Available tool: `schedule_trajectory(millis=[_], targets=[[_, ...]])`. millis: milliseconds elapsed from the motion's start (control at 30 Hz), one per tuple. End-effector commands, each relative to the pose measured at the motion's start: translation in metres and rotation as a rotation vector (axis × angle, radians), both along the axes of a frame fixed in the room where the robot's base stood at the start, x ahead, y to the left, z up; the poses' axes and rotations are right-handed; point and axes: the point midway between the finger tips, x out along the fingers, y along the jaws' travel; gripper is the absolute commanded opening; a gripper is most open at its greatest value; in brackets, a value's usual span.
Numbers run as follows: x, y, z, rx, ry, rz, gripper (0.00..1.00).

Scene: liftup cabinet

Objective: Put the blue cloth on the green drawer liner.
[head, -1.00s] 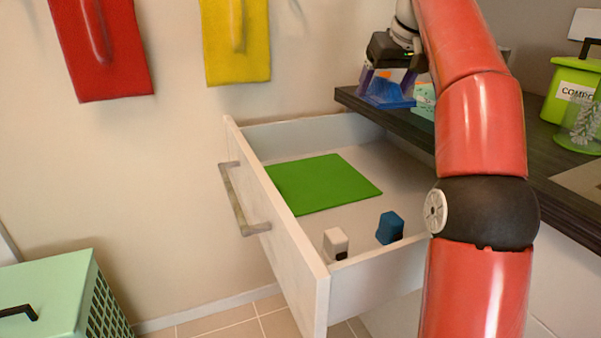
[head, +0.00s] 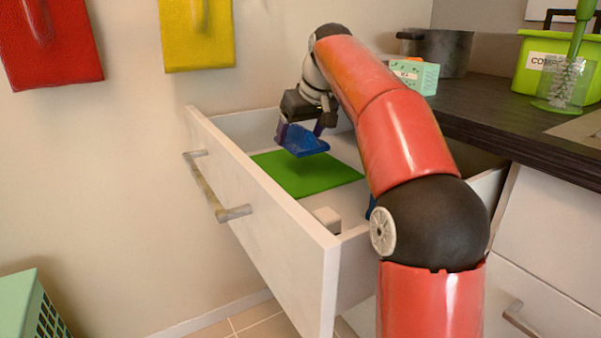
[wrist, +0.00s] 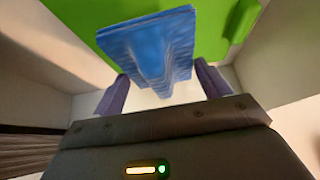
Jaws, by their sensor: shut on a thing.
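The blue cloth (head: 304,141) is folded and hangs in my gripper (head: 308,130), which is shut on it. In the head view the cloth appears above the green drawer liner (head: 318,182), inside the open drawer's outline. The wrist view shows the blue cloth (wrist: 150,48) between my purple fingers (wrist: 163,90), with the green liner (wrist: 215,22) behind it. The liner lies flat on the drawer floor. A gap shows between cloth and liner, but its exact height is hard to tell.
The open drawer (head: 270,215) has raised walls and a front handle (head: 212,190). A white block (head: 327,217) stands in its near corner; a blue item (head: 371,207) beside it is mostly hidden by my arm. The dark counter (head: 500,120) holds a box (head: 416,76), a pot (head: 440,50) and a green bin.

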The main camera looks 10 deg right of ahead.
Motion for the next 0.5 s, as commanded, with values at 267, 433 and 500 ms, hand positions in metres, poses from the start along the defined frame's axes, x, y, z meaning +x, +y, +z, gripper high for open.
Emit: schedule_trajectory(millis=[267, 433, 500], targets=[[0.000, 0.000, -0.031, 0.001, -0.001, -0.001, 0.50], [0.000, 0.000, -0.057, 0.001, 0.000, 0.000, 0.50], [0.000, 0.000, -0.062, 0.001, -0.001, 0.000, 0.50]])
